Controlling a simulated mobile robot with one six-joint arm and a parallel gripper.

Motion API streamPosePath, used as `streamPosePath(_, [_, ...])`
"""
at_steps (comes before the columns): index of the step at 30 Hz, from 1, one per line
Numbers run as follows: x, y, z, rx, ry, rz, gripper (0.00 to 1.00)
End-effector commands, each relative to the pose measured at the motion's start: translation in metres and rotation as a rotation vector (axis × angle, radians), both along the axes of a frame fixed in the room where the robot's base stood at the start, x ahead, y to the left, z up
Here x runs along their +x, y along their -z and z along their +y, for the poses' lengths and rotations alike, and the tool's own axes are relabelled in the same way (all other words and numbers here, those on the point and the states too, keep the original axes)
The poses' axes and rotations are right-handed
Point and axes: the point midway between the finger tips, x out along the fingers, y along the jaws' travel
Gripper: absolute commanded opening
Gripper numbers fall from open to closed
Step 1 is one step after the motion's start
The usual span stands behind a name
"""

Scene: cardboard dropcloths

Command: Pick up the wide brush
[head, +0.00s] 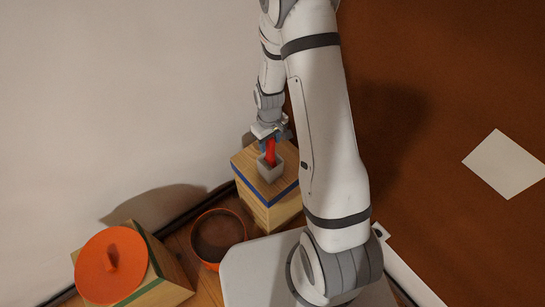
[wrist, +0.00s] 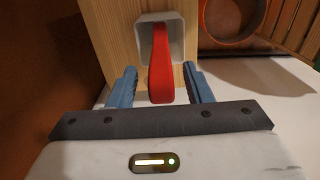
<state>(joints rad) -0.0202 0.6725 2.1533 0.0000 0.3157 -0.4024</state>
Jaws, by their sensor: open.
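A red handle, seemingly the wide brush (head: 270,152), sticks up out of a small pale square cup (head: 264,172). The cup stands on top of a wooden block with a blue band (head: 268,205). In the wrist view the red brush (wrist: 161,70) leans over the near rim of the white cup (wrist: 179,30). My gripper (head: 272,137) is at the top of the red handle. In the wrist view its blue fingers (wrist: 161,80) are open, one on each side of the handle, with a gap on both sides. The brush's lower end is hidden in the cup.
An orange-rimmed round pot (head: 222,212) stands beside the block. Left of it, an orange disc with a knob (head: 112,262) rests on another wooden block (head: 165,289) with a green band. A pale wall is close on the left. A white square (head: 505,163) lies on the brown floor at right.

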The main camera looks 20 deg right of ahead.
Motion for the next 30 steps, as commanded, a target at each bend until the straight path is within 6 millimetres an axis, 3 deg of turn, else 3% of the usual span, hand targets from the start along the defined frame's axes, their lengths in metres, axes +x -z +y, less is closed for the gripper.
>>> streamPosePath(5, [0.0002, 0.0, 0.0003, 0.0, -0.001, -0.001, 0.45])
streamPosePath(22, [0.0, -0.0002, 0.0008, 0.0, -0.002, 0.0, 0.0])
streamPosePath(30, [0.0, -0.0004, 0.001, 0.0, -0.002, 0.0, 0.0])
